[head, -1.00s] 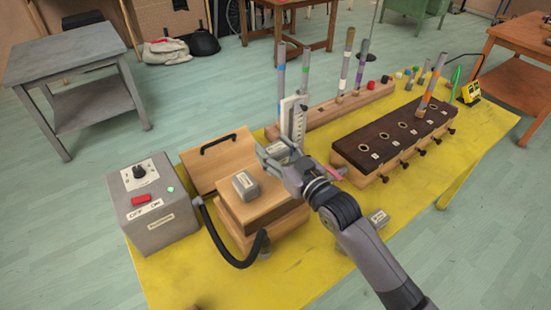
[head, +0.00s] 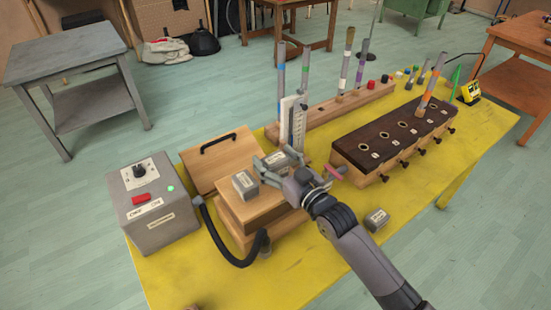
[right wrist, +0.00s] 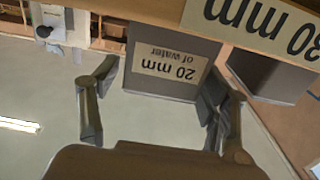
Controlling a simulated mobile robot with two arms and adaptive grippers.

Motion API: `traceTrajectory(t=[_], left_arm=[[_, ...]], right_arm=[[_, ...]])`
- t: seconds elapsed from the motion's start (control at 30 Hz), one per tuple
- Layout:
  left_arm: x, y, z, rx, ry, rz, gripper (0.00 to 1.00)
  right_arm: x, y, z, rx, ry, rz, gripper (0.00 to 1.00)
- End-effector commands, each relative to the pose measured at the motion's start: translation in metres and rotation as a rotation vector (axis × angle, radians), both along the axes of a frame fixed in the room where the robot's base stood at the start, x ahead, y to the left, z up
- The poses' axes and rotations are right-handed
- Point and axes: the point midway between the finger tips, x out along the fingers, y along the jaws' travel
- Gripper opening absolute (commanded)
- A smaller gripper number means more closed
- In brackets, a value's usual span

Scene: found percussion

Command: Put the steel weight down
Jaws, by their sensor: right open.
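One steel weight (head: 280,160), a grey block with a pale label, appears to rest on the far right part of the wooden box top (head: 262,208). In the right wrist view this weight (right wrist: 172,68) shows upside down with the label "20 mm of water". My right gripper (head: 276,164) is open, with its fingers on either side of the weight; gaps show beside it in the wrist view. A second grey weight (head: 245,184) stands on the box top to the left. A third weight (head: 377,219) is on the yellow table (head: 330,268). My left gripper is out of view.
A grey control box (head: 150,205) stands at left, with a black hose (head: 222,245) near the wooden box. A white upright gauge (head: 292,122) stands just behind the weight. A dark-topped block with holes (head: 392,137) is at right. The table's front is mostly clear.

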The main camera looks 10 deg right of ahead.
Motion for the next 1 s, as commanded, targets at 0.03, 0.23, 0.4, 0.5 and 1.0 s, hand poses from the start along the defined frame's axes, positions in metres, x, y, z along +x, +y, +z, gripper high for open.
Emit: traceTrajectory(t=[0.03,0.23,0.4,0.5,1.0], left_arm=[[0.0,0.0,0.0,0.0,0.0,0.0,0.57],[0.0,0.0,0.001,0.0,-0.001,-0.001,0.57],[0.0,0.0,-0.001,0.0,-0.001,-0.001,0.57],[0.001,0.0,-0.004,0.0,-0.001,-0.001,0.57],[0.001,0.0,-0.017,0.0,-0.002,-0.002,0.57]], right_arm=[[0.0,0.0,0.0,0.0,0.0,0.0,0.71],[0.0,0.0,0.001,0.0,0.0,0.0,0.71],[-0.011,-0.005,0.001,-0.002,0.001,0.0,0.71],[-0.028,-0.011,0.0,-0.002,0.002,0.001,0.71],[-0.106,-0.044,0.001,-0.001,0.002,-0.001,0.71]])
